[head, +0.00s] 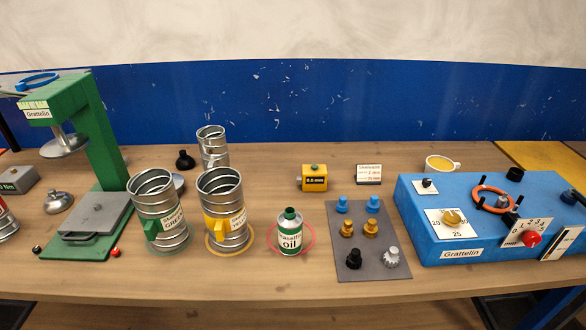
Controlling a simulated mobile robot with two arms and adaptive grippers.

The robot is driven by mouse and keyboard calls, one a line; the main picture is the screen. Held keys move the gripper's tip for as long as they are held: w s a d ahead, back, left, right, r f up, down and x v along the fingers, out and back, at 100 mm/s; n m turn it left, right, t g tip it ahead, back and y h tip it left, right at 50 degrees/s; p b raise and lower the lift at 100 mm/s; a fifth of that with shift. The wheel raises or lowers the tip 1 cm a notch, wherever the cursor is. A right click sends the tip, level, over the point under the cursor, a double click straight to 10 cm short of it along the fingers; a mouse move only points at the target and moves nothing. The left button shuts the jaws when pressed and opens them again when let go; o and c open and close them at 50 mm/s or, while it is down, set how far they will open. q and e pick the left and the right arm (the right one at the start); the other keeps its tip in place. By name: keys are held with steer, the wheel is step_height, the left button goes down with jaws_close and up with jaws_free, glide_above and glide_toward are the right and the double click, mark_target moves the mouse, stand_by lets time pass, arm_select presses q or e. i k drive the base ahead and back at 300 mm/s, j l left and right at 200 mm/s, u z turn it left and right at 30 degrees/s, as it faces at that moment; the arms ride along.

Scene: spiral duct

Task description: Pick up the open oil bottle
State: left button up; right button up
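Nothing touches the bottle. Neither of my grippers shows in the head view.
Two spiral duct pieces (160,222) (222,190) stand left of the bottle. A grey mat (343,216) with several coloured knobs lies right of it. A green press (108,135) and a blue Grattelin box (420,235) flank them. Table in front of the bottle is clear.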

mark_target(291, 222)
steer(key=z, duration=1.65)
steer(key=u, duration=1.7)
steer(key=i+j+z, duration=0.1)
steer(key=j+z, duration=0.15)
steer(key=i+j+z, duration=0.1)
steer(key=j+z, duration=0.15)
